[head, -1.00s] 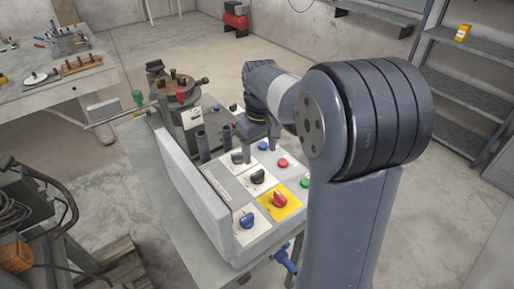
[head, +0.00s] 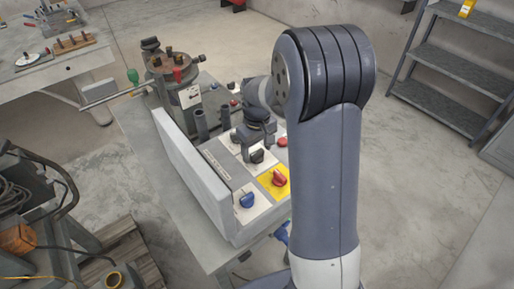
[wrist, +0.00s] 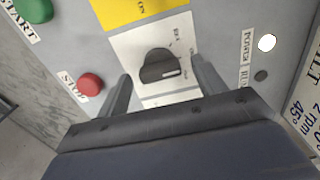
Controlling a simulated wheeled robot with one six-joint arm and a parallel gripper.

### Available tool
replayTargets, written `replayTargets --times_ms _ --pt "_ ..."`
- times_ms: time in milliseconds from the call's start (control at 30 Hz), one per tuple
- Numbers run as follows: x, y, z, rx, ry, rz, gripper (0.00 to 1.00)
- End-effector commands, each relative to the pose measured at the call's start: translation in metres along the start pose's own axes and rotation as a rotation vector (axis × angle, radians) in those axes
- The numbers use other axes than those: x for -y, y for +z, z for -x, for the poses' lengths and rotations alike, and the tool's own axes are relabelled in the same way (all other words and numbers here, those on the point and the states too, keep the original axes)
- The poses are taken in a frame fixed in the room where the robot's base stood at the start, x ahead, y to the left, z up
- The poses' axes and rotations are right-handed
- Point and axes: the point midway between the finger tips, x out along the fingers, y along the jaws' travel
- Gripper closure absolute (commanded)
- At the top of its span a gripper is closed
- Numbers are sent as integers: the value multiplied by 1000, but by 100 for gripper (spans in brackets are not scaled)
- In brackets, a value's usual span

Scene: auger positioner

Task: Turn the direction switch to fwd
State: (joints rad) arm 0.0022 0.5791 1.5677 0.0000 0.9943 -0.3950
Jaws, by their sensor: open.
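A black rotary knob (wrist: 158,66) on a white plate (wrist: 126,47) sits mid-picture in the wrist view, next to the yellow plate. I take it for the direction switch, but its small labels are too blurred to read surely. Its grip bar lies roughly across the picture, with a pale mark near its right end. My gripper (wrist: 160,72) is open, with one finger on either side of the knob and gaps between. In the head view the same knob (head: 257,157) shows below my gripper (head: 257,148), which partly hides the panel.
A red knob on a yellow plate (head: 279,179) and a blue knob (head: 247,200) are close by. A red stop button (wrist: 90,84) and green start button (wrist: 33,9) lie left in the wrist view. A raised grey wall (head: 190,165) borders the panel, with dark posts (head: 201,124) behind.

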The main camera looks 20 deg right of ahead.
Motion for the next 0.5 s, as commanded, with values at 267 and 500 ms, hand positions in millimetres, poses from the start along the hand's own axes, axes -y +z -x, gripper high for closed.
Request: replayTargets --times_ms 267,500 --pt "0 0 -1 0 0 0 37" --pt "0 0 0 0 0 0 57"
